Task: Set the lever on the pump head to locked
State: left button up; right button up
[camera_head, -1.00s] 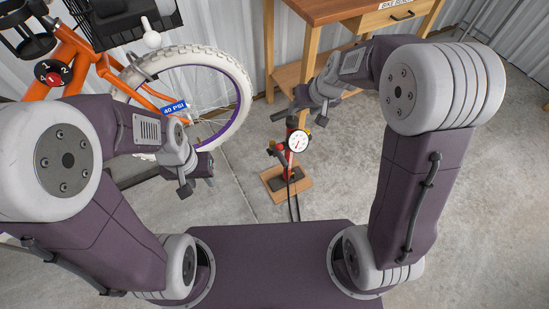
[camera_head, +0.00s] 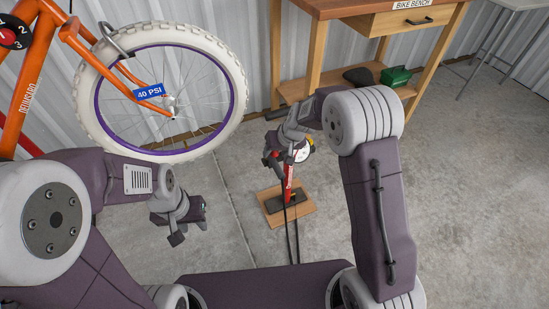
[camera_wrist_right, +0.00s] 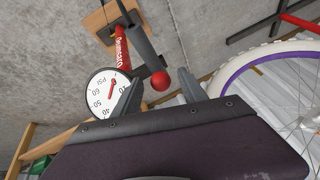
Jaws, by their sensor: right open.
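The red floor pump (camera_head: 288,178) stands on a small wooden board (camera_head: 306,208), with a dark hose in front. Its round white PSI gauge (camera_head: 307,148) is partly covered by my right gripper in the head view. In the right wrist view the gauge (camera_wrist_right: 103,93) is at left. A grey lever-like piece (camera_wrist_right: 143,45) ends near a red ball knob (camera_wrist_right: 160,80). My right gripper (camera_wrist_right: 160,92) is open, and the knob appears between its fingertips; contact cannot be told. My left gripper (camera_head: 190,231) is open and empty, left of the pump.
An orange bicycle's white-tyred wheel (camera_head: 82,87) with a 40 PSI tag (camera_head: 150,91) stands at the upper left. The wooden bike bench (camera_head: 350,8) is behind the pump, with a green box (camera_head: 396,76) on its lower shelf. Concrete floor right of the pump is clear.

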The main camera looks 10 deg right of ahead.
aim_at(272, 159)
jog(key=shift+x, duration=1.05)
grip_shut()
jog(key=shift+b, duration=0.35)
jog(key=t+b, duration=0.1)
jog(key=b, duration=0.5)
jog(key=f+t+b, duration=0.1)
jog(key=b, duration=0.6)
jog(key=shift+s+d+f+y, duration=0.15)
jog(key=shift+s+f+y, duration=0.15)
jog(key=shift+y, duration=0.1)
jog(key=shift+s+r+t+b, duration=0.1)
jog(key=shift+r+t+b, duration=0.25)
jog(key=shift+b, duration=0.35)
